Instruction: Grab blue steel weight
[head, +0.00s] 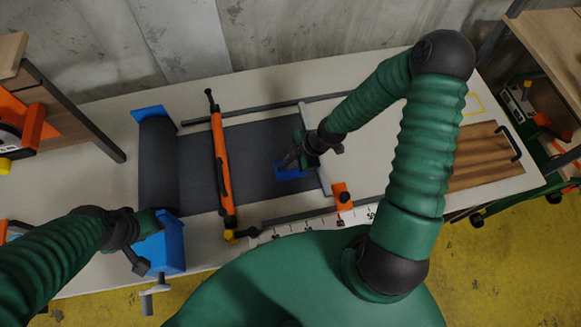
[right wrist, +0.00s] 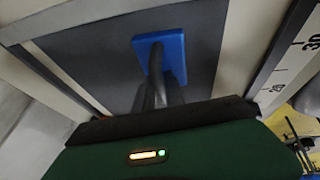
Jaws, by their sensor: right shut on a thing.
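The blue steel weight (head: 290,173) is a small flat blue block over the dark grey sheet (head: 258,143). My right gripper (head: 297,161) is above it, shut on its upper part. In the right wrist view the blue weight (right wrist: 174,50) shows beyond the dark fingers of the gripper (right wrist: 158,82). Whether the weight touches the sheet is hard to tell. My left gripper (head: 143,243) is beside the blue end block (head: 166,245) of the roll, at the lower left. Its jaw opening is not clear.
A dark roll (head: 158,165) lies left on the white table (head: 90,125). An orange bar (head: 221,160) crosses the sheet. A ruler (head: 315,223) and an orange clamp (head: 342,196) are near the front edge. A brown corrugated board (head: 482,157) lies right.

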